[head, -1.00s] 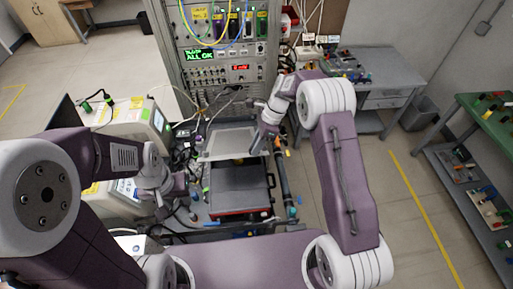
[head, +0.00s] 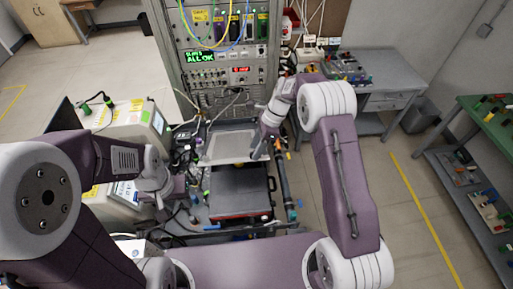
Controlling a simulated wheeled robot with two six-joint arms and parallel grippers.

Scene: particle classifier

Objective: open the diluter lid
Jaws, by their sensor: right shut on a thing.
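The diluter (head: 240,190) is a dark, flat-topped box with a red lower edge, in the middle of the head view. A light grey panel (head: 228,147), which looks like its lid, stands raised at the box's back. My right gripper (head: 262,153) is at the panel's right front corner and is shut on it. My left gripper (head: 172,200) is low to the left of the box, apart from it. Its fingers are too small and cluttered to read.
An instrument rack (head: 222,60) with a green "ALL OK" display stands behind. White instruments (head: 130,125) and cables crowd the left. A dark tube (head: 282,175) runs along the box's right side. A grey side table (head: 385,75) stands at the back right.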

